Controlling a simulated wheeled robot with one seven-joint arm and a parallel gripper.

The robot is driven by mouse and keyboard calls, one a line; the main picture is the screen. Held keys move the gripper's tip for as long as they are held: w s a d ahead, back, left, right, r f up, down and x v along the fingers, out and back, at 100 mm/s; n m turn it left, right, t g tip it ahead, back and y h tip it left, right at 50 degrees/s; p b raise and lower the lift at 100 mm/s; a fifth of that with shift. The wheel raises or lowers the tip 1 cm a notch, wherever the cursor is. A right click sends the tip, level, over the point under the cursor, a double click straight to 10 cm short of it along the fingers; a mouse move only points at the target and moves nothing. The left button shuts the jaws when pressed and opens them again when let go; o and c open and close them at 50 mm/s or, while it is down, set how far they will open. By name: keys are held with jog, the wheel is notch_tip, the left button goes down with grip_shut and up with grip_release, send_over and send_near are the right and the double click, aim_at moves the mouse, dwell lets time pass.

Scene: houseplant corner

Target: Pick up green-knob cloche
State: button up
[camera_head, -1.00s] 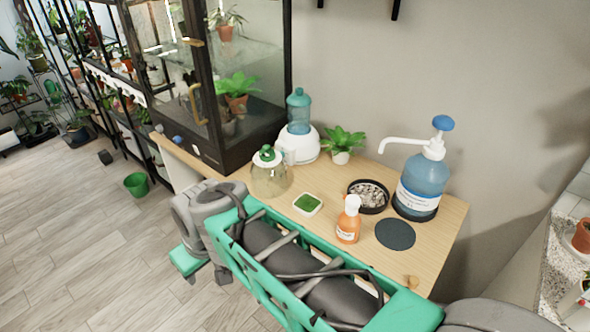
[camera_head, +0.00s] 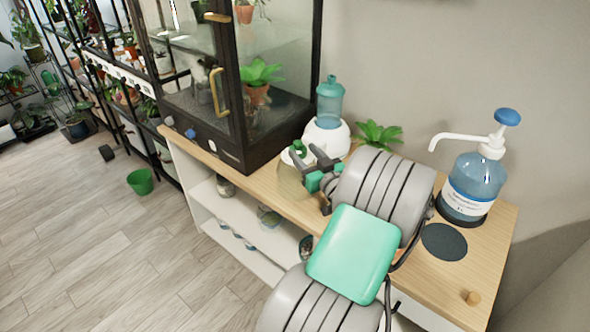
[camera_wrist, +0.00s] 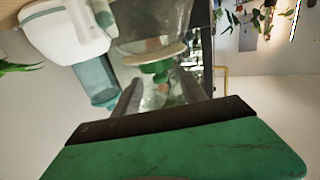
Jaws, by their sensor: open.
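The green-knob cloche (camera_head: 299,148) stands on the wooden table beside the glass cabinet, largely hidden behind my arm and gripper in the head view. My gripper (camera_head: 308,158) is over the table close to its knob. In the wrist view the clear glass cloche (camera_wrist: 155,51) shows its pale lid and green knob just beyond the fingertips. My gripper (camera_wrist: 158,80) is open, its two fingers apart on either side of the line to the knob. Whether either finger touches the knob I cannot tell.
A white-based blue bottle (camera_head: 328,105) stands just behind the cloche, with a potted plant (camera_head: 378,133) to its right. The black-framed glass cabinet (camera_head: 231,90) is close on the left. A blue pump bottle (camera_head: 475,185) and dark round mat (camera_head: 444,241) are at the right.

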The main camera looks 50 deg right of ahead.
aim_at(300, 146)
jog(key=p+x, duration=0.1)
jog(key=x, duration=0.3)
jog(key=shift+w+d+r, duration=0.15)
jog(key=shift+w+d, duration=0.05)
jog(key=shift+w, duration=0.05)
jog(key=shift+a, duration=0.1)
grip_shut()
dwell(0.9)
jog(key=shift+r, duration=0.15)
